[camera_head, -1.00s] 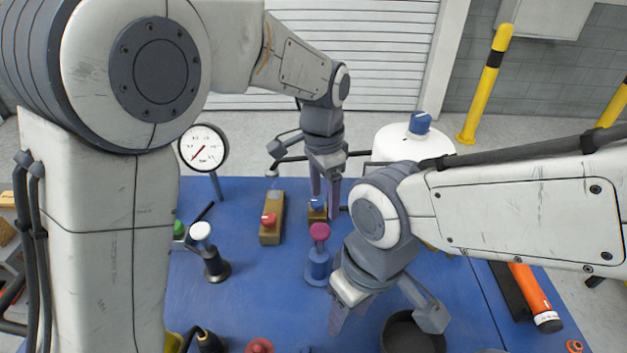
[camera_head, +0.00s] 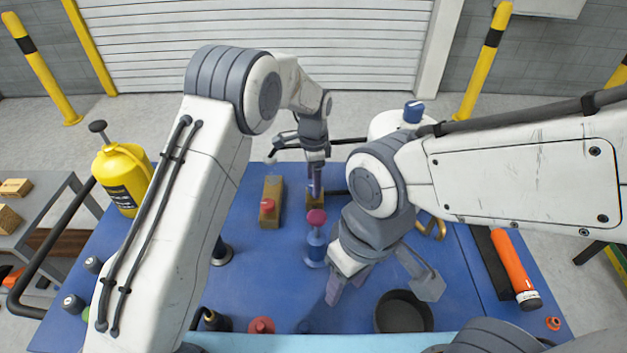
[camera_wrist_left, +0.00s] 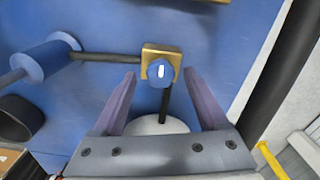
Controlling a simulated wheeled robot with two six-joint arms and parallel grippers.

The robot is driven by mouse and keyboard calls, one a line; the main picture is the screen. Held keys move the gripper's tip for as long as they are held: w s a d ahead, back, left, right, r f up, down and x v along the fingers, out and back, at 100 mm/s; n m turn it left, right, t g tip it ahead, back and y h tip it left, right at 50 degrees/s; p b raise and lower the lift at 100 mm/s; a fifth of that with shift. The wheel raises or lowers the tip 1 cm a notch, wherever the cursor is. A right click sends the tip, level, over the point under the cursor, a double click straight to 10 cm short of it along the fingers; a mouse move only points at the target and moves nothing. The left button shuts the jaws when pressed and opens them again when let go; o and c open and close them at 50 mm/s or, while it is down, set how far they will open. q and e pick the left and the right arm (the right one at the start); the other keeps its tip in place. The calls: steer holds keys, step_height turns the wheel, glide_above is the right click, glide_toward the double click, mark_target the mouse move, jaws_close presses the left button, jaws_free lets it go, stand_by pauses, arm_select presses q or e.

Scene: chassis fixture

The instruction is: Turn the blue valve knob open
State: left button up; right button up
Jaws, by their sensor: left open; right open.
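The blue valve knob (camera_wrist_left: 160,70) has a white mark on its top and sits on a square brass block (camera_wrist_left: 149,48) in the left wrist view. The mark lies along the picture's vertical there. In the head view the brass block (camera_head: 315,200) shows under my left gripper (camera_head: 315,188), which hides most of the knob. My left gripper (camera_wrist_left: 160,76) is open, with one finger on each side of the knob and visible gaps to it. My right gripper (camera_head: 382,286) is open and empty above the blue table, front right of the valve.
Close to the valve stand a brass block with a red knob (camera_head: 268,208) and a blue post with a magenta knob (camera_head: 316,218). A white tank with a blue cap (camera_head: 413,111) stands behind. A black bowl (camera_head: 403,313) lies below my right gripper.

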arm_select(q)
steer(key=shift+f, duration=0.8)
jaws_close()
